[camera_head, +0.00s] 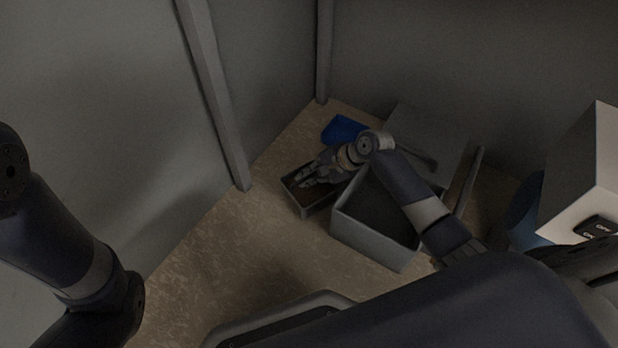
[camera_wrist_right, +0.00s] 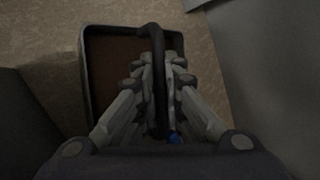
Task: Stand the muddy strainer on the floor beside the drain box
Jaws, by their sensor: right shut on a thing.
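The strainer is a small dark rectangular box with brown mud inside (camera_head: 312,208), at the left side of the drain box. My right gripper (camera_head: 310,180) is shut on its black arched handle. In the right wrist view the handle (camera_wrist_right: 151,36) runs between the fingers, over the brown-filled strainer (camera_wrist_right: 110,55). The strainer looks about level, and I cannot tell whether its base touches the floor. The drain box (camera_head: 372,246) is a larger grey open box, partly covered by my right arm. My left gripper is out of view; only part of that arm shows.
A blue object (camera_head: 343,129) lies behind the strainer. A grey flat panel (camera_head: 430,132) stands behind the drain box. A white box (camera_head: 590,170) and a blue round container (camera_head: 524,215) are at the right. Bare floor (camera_head: 220,240) lies left of the strainer, up to the wall.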

